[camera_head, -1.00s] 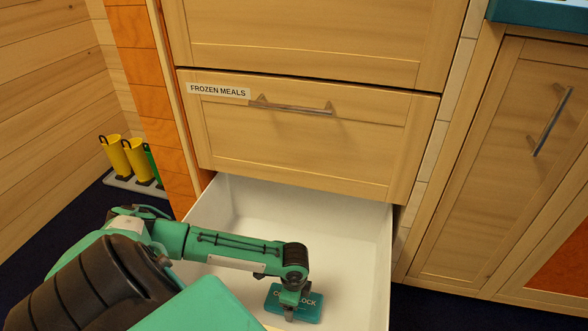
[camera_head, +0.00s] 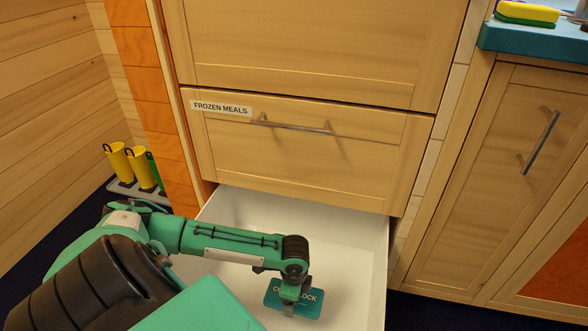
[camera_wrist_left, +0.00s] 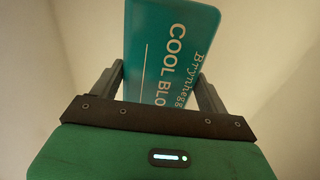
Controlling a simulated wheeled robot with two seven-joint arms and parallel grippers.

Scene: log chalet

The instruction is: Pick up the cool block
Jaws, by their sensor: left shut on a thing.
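The cool block (camera_head: 312,299) is a flat teal block with white lettering, in the open white drawer (camera_head: 345,240). In the left wrist view the cool block (camera_wrist_left: 165,45) stands between the two fingers, its printed face toward the camera. My left gripper (camera_head: 291,308) reaches down into the drawer and is shut on the block. In the left wrist view the gripper (camera_wrist_left: 160,80) has a finger at each side of the block. The block's lower part is hidden by the gripper body there. I cannot tell whether the block touches the drawer floor. My right gripper is not in view.
A closed drawer front labelled FROZEN MEALS (camera_head: 300,155) is above the open drawer. A cabinet door (camera_head: 500,170) stands at the right, under a teal counter (camera_head: 530,37) with a yellow-green sponge (camera_head: 527,14). Yellow boots (camera_head: 130,165) stand on a rack at the left.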

